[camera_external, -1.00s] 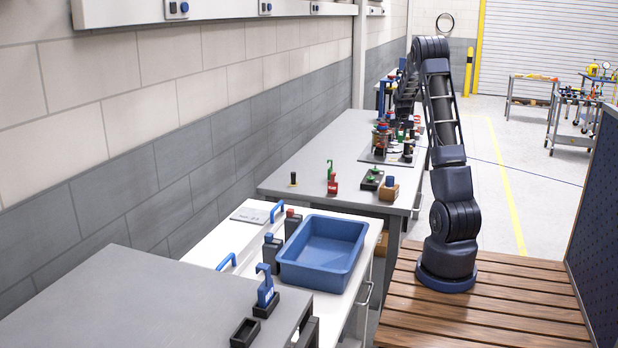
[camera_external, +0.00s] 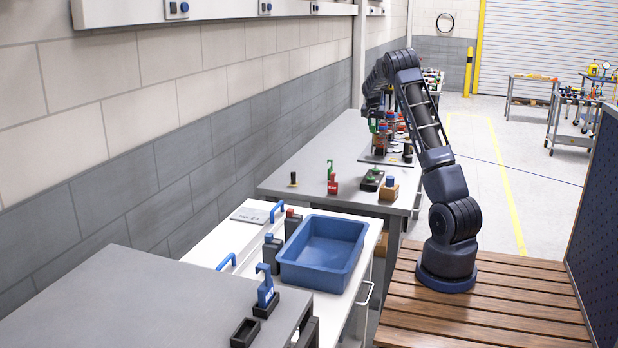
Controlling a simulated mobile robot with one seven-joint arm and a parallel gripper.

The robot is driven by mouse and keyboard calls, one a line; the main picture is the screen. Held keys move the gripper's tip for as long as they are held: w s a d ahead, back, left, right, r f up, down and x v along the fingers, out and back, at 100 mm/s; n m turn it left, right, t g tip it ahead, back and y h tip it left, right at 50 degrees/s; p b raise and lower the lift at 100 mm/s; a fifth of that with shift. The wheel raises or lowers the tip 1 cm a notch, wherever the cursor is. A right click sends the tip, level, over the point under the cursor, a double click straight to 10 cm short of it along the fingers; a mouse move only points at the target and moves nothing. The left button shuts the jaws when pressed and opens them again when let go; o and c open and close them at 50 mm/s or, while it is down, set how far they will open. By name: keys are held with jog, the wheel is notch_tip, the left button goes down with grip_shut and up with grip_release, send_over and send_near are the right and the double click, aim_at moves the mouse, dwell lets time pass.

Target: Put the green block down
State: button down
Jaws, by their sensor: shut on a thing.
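My gripper (camera_external: 374,117) hangs pointing down over the far part of the grey bench, beside the coloured fixture stacks. It is small and far off in this view. It is shut on a small green thing, the green block (camera_external: 373,127), of which only a little shows between and below the fingers. The block looks held above the bench. I cannot tell the exact gap below it. The fixture (camera_external: 404,159) is a grey plate bearing several red, blue, orange and black stacked parts, partly hidden behind one another.
On the grey bench (camera_external: 300,170) stand a black peg (camera_external: 293,179), a red lock with a green hook (camera_external: 332,185), a black box with a green button (camera_external: 371,181) and a wooden block with a blue top (camera_external: 389,191). A blue tray (camera_external: 322,281) stands nearer. The bench's left-middle is clear.

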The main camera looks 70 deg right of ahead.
aim_at(372, 167)
notch_tip(372, 167, down, 19)
jog(key=shift+f, duration=0.1)
dwell(0.5)
jog(key=shift+f, duration=0.1)
jog(key=c, duration=1.3)
grip_release()
jog(key=shift+o, duration=0.2)
jog(key=v, duration=1.2)
